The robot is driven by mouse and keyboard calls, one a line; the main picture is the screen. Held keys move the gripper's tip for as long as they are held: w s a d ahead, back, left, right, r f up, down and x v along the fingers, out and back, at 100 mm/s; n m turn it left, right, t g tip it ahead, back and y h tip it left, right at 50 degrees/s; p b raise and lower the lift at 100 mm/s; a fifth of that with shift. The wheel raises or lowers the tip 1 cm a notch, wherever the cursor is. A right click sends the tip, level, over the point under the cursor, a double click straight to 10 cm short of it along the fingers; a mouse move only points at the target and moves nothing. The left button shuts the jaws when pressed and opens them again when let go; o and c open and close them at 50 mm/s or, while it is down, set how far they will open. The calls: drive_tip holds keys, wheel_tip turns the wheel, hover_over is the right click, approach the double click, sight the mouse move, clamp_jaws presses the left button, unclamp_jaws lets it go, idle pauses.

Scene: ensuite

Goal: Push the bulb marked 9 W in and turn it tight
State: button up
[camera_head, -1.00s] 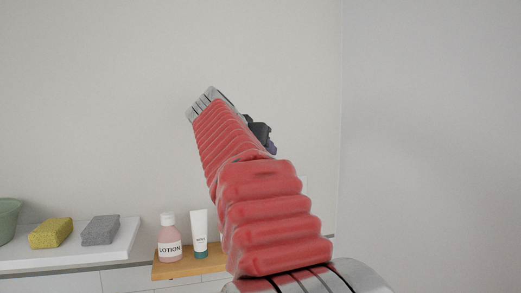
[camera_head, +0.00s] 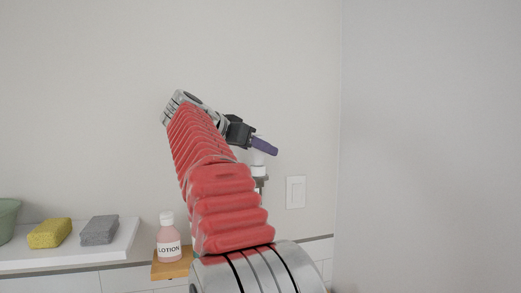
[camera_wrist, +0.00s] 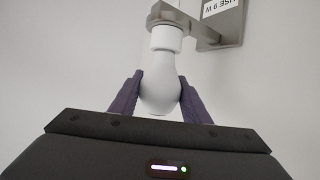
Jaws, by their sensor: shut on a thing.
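In the wrist view a white bulb (camera_wrist: 158,78) sits between the two purple fingers of my gripper (camera_wrist: 160,84), which is shut on its round part. The bulb's neck meets a white socket (camera_wrist: 166,38) on a metal bracket (camera_wrist: 190,18). No gap shows between them, but I cannot tell how deep the bulb is seated. The wall plate's label (camera_wrist: 222,8) reads "USE 9 W" upside down. No mark shows on the bulb. In the head view my gripper (camera_head: 262,145) is beside the wall fitting (camera_head: 260,182), and its fingers hide most of the bulb.
A white switch plate (camera_head: 295,192) is on the wall right of the fitting. A pink lotion bottle (camera_head: 168,238) stands on a wooden shelf (camera_head: 160,270). A yellow sponge (camera_head: 50,233) and a grey one (camera_head: 99,230) lie on a white ledge (camera_head: 60,253). The right wall is bare.

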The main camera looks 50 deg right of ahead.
drive_tip(key=shift+w+f, duration=0.15)
drive_tip(key=shift+f, duration=0.1)
drive_tip(key=shift+m+g+y, duration=0.3)
drive_tip(key=shift+m+g, duration=1.2)
drive_tip(key=shift+g, duration=0.2)
drive_tip(key=shift+s+a+m+g, duration=0.1)
drive_tip(key=shift+s+m+g, duration=0.1)
drive_tip(key=shift+m+g, duration=0.3)
drive_tip(key=o, duration=1.2)
drive_tip(key=shift+r, duration=0.15)
drive_tip(key=shift+r+n, duration=0.15)
drive_tip(key=shift+n, duration=0.15)
drive_tip(key=shift+n+t, duration=1.2)
drive_tip(key=shift+t, duration=0.4)
